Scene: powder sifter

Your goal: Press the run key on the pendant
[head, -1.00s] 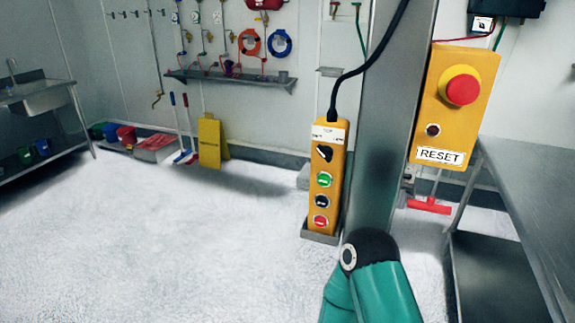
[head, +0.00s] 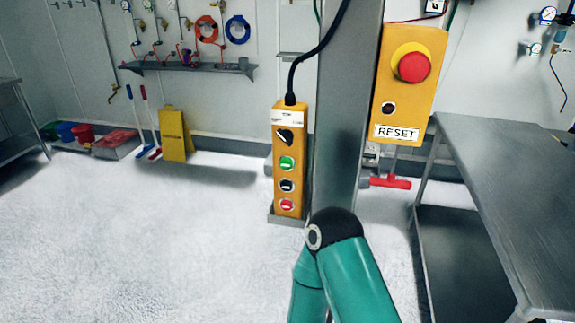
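The yellow pendant (head: 289,190) stands upright in a holder (head: 287,217) on the steel column (head: 343,110), with a black cable from its top. Its face has a black selector switch (head: 285,136), a green key (head: 287,163), a black key (head: 287,186) and a red key (head: 287,205), top to bottom. Their labels are too small to read. A teal link of one of my arms shows at the bottom centre, just below and right of the pendant. Neither gripper is in view.
A yellow RESET box (head: 407,85) with a red mushroom button (head: 414,67) is on the column's right. A steel table (head: 490,170) stands at right. A yellow floor sign (head: 176,134) stands at the back wall. The floor at left is clear.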

